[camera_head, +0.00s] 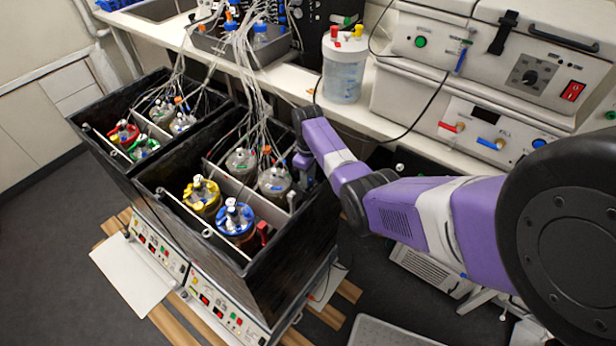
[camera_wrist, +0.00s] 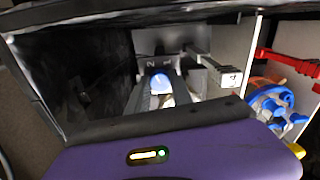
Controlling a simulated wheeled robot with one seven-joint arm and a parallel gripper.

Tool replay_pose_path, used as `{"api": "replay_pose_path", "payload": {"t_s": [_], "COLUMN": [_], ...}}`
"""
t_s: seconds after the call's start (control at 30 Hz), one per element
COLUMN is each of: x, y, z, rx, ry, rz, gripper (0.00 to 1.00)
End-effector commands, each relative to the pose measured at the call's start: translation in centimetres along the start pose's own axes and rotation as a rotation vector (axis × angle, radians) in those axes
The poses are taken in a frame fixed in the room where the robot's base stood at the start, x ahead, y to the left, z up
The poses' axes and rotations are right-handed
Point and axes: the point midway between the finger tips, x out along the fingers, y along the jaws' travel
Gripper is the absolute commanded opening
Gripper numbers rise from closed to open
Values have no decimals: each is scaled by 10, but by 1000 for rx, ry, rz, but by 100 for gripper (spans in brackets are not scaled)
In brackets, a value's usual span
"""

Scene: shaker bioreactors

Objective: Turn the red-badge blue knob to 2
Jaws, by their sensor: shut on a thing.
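In the wrist view, a small bright blue knob (camera_wrist: 161,83) sits between the dark fingers of my gripper (camera_wrist: 160,78), inside the black-walled box. The fingers are shut on it. Small light marks show at the far side of the knob, but I cannot read its setting surely. I cannot make out a red badge beside it. In the head view, my gripper (camera_head: 304,160) reaches down at the right rear edge of the nearer black box (camera_head: 290,270). The fingertips and the knob are hidden there.
The nearer box holds several lidded vessels, including a yellow-topped one (camera_head: 202,190) and a blue-topped one (camera_head: 236,216). In the wrist view, a blue-topped vessel (camera_wrist: 275,100) and red clamps (camera_wrist: 285,62) stand right of my fingers. Cables hang over the boxes. The bench (camera_head: 290,82) runs behind.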

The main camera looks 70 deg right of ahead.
Motion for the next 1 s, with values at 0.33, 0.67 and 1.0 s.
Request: {"api": "replay_pose_path", "payload": {"t_s": [0.33, 0.67, 1.0], "x": [-1, -1, -1], "y": [0, 0, 0], "z": [0, 0, 0], "rx": [-143, -169, -168], "ry": [1, 1, 1], "rz": [0, 0, 0], "gripper": [0, 0, 48]}}
